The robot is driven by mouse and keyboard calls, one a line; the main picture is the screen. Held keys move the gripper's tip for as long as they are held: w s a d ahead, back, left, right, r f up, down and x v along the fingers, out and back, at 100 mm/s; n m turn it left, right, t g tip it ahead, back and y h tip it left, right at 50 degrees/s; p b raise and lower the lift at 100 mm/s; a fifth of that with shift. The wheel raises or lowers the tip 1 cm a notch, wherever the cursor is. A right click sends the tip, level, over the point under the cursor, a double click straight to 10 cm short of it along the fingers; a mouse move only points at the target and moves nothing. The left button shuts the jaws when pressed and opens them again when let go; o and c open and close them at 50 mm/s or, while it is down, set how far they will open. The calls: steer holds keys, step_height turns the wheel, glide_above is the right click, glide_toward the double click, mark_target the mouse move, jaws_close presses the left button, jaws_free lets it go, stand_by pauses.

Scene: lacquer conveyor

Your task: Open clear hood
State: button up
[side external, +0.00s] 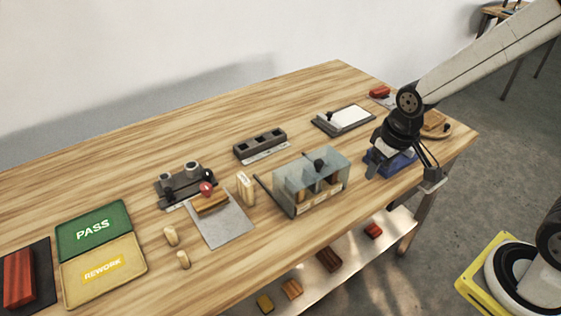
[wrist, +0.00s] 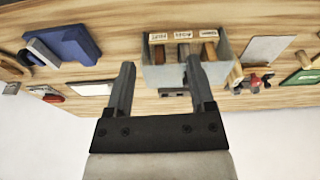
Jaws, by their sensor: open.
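The clear hood (side external: 313,172) is a see-through grey box near the table's front edge, with a black knob on it. It appears to sit down over several wooden pieces in labelled slots. In the wrist view the hood (wrist: 158,74) is upside down, its labels at the top, partly hidden behind my right-hand finger. My gripper (side external: 404,170) is to the right of the hood, apart from it, above a blue holder.
The blue holder (side external: 399,163) is close by my gripper. A framed white panel (side external: 347,119) and a dark slotted block (side external: 260,144) lie behind the hood. A grey sheet (side external: 222,229), a pale upright block (side external: 245,188) and PASS and REWORK pads (side external: 93,227) are left.

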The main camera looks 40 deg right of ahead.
step_height(320, 180, up, 2)
steer(key=n+g, duration=0.2)
glide_above(319, 161)
steer(key=shift+r, duration=0.2)
steer(key=shift+f, duration=0.1)
steer(key=shift+f, duration=3.8)
jaws_close()
